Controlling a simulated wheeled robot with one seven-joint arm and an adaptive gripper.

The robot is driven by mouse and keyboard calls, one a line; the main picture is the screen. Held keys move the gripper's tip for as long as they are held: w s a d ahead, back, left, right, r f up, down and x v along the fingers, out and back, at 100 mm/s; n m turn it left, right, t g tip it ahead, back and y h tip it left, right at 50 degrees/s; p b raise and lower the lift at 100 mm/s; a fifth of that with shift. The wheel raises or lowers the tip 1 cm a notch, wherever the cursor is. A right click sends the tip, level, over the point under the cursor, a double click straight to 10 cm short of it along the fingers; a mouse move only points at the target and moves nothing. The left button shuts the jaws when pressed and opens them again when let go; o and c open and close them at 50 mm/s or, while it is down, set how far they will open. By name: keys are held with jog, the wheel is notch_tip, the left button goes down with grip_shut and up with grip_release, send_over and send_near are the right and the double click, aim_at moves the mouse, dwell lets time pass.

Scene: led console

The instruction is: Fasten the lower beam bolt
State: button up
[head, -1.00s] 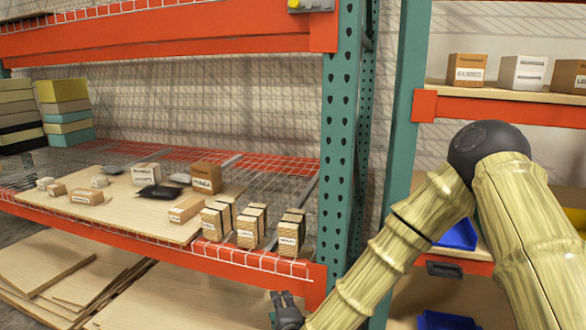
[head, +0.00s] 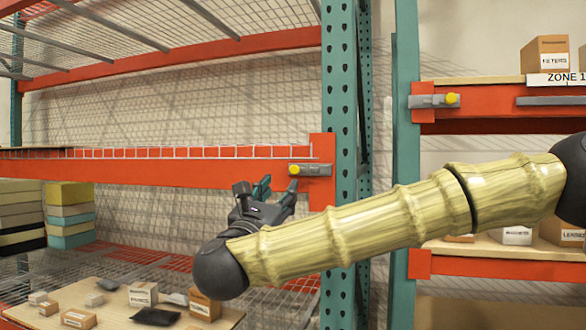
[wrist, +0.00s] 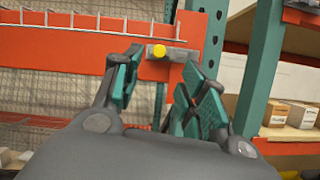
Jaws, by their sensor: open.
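A beam bolt, a grey bar with a yellow end (head: 296,169), sits at the right end of the orange beam (head: 200,172), near the teal upright. In the wrist view the yellow end (wrist: 158,51) faces me between and just beyond my fingertips. My gripper (head: 278,187) is open and empty, just below and left of the bolt in the head view. Its teal-padded fingers (wrist: 160,77) spread on either side of the bolt in the wrist view. I cannot tell whether a finger touches it. A second grey bolt with a yellow end (head: 452,99) is on the right rack's beam.
The teal upright (head: 340,110) stands right of the bolt. A wire shelf edge (head: 200,153) runs along the beam. Cartons (head: 143,294) and a black item (head: 155,316) lie on the shelf below. Stacked boxes (head: 70,215) stand left, and more cartons (head: 545,54) are on the right rack.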

aim_at(294, 170)
jog(key=p+x, duration=0.4)
jog(key=x, duration=0.4)
jog(key=shift+w+r, duration=0.2)
jog(key=shift+w, duration=0.05)
jog(key=shift+p+x, duration=0.45)
jog(key=shift+x, duration=0.5)
jog(key=shift+f, duration=0.15)
jog(key=shift+c, duration=0.2)
grip_shut()
